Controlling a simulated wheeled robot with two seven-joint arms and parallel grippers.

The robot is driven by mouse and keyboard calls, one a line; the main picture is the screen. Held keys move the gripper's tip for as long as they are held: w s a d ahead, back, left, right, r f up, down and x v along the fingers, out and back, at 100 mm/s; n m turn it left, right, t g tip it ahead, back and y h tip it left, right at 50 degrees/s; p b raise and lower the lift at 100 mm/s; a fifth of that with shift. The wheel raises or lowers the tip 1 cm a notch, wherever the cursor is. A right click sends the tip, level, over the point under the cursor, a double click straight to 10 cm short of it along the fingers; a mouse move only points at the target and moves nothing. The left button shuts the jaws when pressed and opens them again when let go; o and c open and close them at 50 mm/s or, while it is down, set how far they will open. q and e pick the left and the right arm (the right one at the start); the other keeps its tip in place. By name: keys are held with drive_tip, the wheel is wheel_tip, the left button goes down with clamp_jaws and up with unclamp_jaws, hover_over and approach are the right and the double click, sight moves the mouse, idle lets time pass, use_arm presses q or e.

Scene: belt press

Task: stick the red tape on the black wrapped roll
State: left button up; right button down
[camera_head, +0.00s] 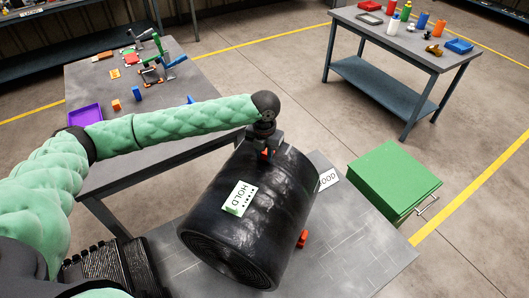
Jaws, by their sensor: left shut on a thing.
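The black wrapped roll (265,208) lies on its side on a grey table (372,262), with one spiral end towards me. A white label reading HOLD (240,197) is on its upper face. My left gripper (266,152) is at the far upper edge of the roll, pointing down, shut on a small piece of red tape. Only a bit of the red tape (265,153) shows between the fingers; whether it touches the roll cannot be told. A small red object (302,238) sits on the table at the roll's right side. My right gripper is not in view.
A white card reading partly "OOD" (328,178) lies at the table's back right. A green box (394,178) stands beyond the right edge. Another table (190,92) at back left holds a purple tray (84,116), clamps and small blocks.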

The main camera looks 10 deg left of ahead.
use_arm(q)
drive_tip(key=o, duration=1)
drive_tip(key=shift+o, duration=0.2)
drive_tip(key=shift+r+b, duration=0.55)
drive_tip(key=shift+r, duration=0.8)
wheel_tip(320, 180, up, 4)
drive_tip(key=shift+f+b, duration=0.25)
drive_tip(key=shift+b, duration=0.7)
drive_tip(key=shift+r, duration=0.75)
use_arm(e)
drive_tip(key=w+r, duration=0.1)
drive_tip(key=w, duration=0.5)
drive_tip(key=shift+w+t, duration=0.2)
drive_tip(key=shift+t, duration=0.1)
use_arm(q)
drive_tip(key=shift+r, duration=0.3)
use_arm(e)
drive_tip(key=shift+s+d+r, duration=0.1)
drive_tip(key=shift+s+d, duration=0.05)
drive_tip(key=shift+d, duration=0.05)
